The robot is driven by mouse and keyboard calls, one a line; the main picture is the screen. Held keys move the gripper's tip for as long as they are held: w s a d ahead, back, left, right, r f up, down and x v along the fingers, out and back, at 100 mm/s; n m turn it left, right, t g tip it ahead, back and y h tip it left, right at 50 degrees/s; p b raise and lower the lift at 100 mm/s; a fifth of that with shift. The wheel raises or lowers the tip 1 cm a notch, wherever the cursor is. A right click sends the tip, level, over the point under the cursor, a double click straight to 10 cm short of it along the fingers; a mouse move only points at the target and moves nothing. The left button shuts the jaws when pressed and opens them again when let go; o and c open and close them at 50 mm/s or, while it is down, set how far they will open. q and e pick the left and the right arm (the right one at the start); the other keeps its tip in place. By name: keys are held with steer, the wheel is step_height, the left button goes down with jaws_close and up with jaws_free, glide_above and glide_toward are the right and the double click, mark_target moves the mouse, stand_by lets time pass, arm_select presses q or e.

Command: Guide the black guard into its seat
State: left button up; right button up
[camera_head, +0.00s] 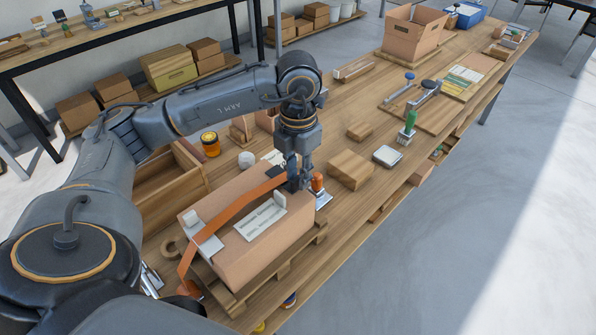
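My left gripper (297,177) points down at the far right end of a brown carton (250,240). A small black piece, which looks like the black guard (293,184), sits at its fingertips by the carton's top edge. The fingers appear closed on it, though they are small and partly hidden. An orange strap (232,211) runs over the carton's top up to this piece. Whether the guard touches the carton edge I cannot tell. My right gripper is not in view.
The carton stands on a wooden pallet (272,273) on the bench. An orange-red tool (317,183) stands close right of the gripper. An open wooden crate (170,195) is left.

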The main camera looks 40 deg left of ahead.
arm_select(q)
steer(key=shift+r, duration=0.2)
stand_by(0.4)
steer(key=shift+r+p, duration=1)
steer(key=shift+r, duration=0.6)
steer(key=o, duration=0.5)
steer(key=shift+o, duration=0.4)
steer(key=o, duration=0.4)
steer(key=shift+c, duration=0.2)
steer(key=shift+o, duration=0.2)
steer(key=o, duration=0.4)
steer(key=shift+c, duration=0.2)
